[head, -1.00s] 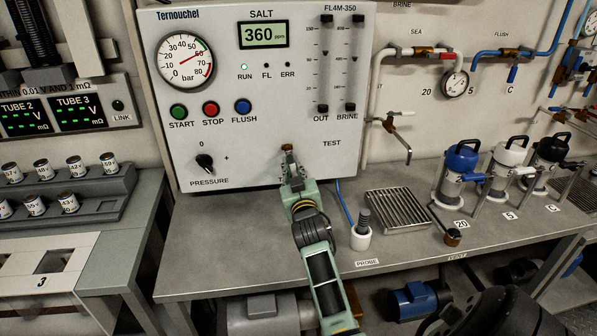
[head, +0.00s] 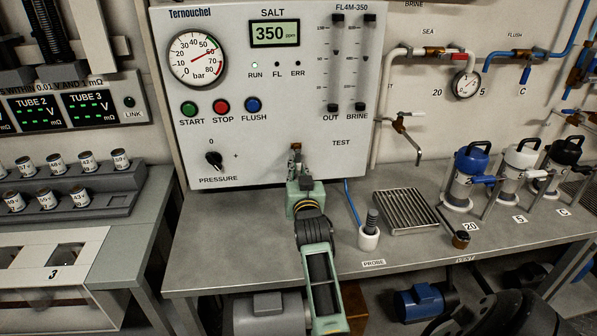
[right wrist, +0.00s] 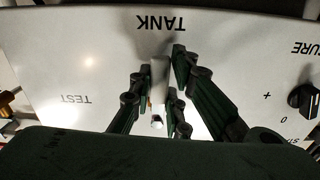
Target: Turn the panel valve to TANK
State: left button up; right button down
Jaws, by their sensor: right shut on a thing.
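The white-grey panel (head: 270,110) fills the middle of the head view. My right gripper (head: 295,162) is at its lower middle and hides most of the panel valve; a small brown bit (head: 296,146) shows above the fingers. In the right wrist view the panel is upside down. There my right gripper (right wrist: 164,72) is shut on the pale valve handle (right wrist: 158,74), which lies in line with the TANK label (right wrist: 163,23). The TEST label (right wrist: 77,99) is off to the left. In the head view TANK is hidden. My left gripper is not in view.
The pressure knob (head: 214,160) is left of my right gripper. A probe in a white holder (head: 368,238) and a slotted metal tray (head: 406,211) are on the bench to the right. Bare bench (head: 240,240) lies left of my arm. The salt display (head: 274,34) reads 350.

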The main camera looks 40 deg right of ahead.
jog(key=c, duration=1.7)
grip_release()
jog(key=shift+w+a, duration=0.15)
jog(key=shift+a, duration=0.15)
jog(key=shift+d, duration=0.1)
jog(key=shift+r, duration=0.3)
notch_tip(320, 180, up, 9)
jog(key=shift+r, duration=0.2)
jog(key=shift+f, duration=0.15)
